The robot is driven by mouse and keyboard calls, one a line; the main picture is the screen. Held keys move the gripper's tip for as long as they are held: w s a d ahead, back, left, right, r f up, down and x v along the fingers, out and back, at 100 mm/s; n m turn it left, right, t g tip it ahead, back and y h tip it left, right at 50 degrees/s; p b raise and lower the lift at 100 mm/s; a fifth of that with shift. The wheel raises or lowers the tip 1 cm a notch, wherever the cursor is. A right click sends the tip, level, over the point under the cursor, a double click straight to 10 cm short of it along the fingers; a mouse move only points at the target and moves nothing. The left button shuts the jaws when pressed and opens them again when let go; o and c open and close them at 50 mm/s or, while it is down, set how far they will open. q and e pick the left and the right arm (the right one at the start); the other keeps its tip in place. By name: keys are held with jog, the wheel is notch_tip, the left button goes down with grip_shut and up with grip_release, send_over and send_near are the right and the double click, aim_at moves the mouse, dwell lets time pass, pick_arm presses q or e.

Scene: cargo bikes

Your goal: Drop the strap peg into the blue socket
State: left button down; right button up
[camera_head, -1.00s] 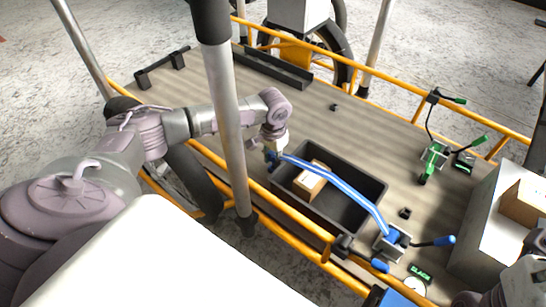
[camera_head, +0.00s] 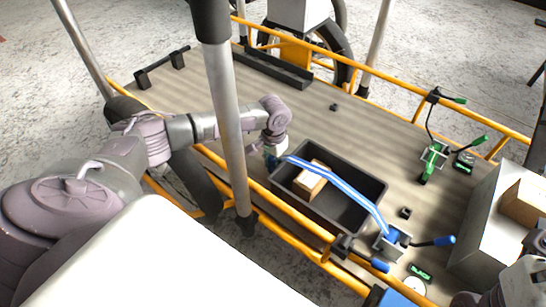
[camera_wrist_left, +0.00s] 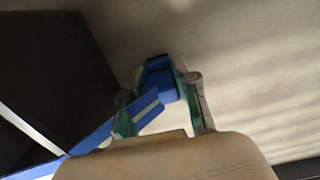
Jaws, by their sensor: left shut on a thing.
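My left gripper (camera_head: 272,161) is shut on the blue strap peg, just beyond the upper left end of the black crate. The strap peg (camera_wrist_left: 158,82) sits between the fingertips in the left wrist view, above the wooden deck. The blue strap (camera_head: 335,181) runs from it across the crate to a blue ratchet (camera_head: 393,238) at the lower right.
The black crate (camera_head: 369,187) holds a cardboard box (camera_head: 311,185). Orange rails (camera_head: 293,237) edge the deck and a grey post (camera_head: 230,130) rises near my left arm. Green clamps (camera_head: 432,160) and a white box (camera_head: 483,225) stand at right. The far middle deck is mostly clear.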

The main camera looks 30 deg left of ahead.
pick_arm(q)
jog(key=shift+f, duration=0.25)
jog(key=c, duration=0.8)
grip_release()
jog(key=shift+r, duration=0.1)
notch_tip(320, 180, up, 12)
jog(key=shift+f, duration=0.1)
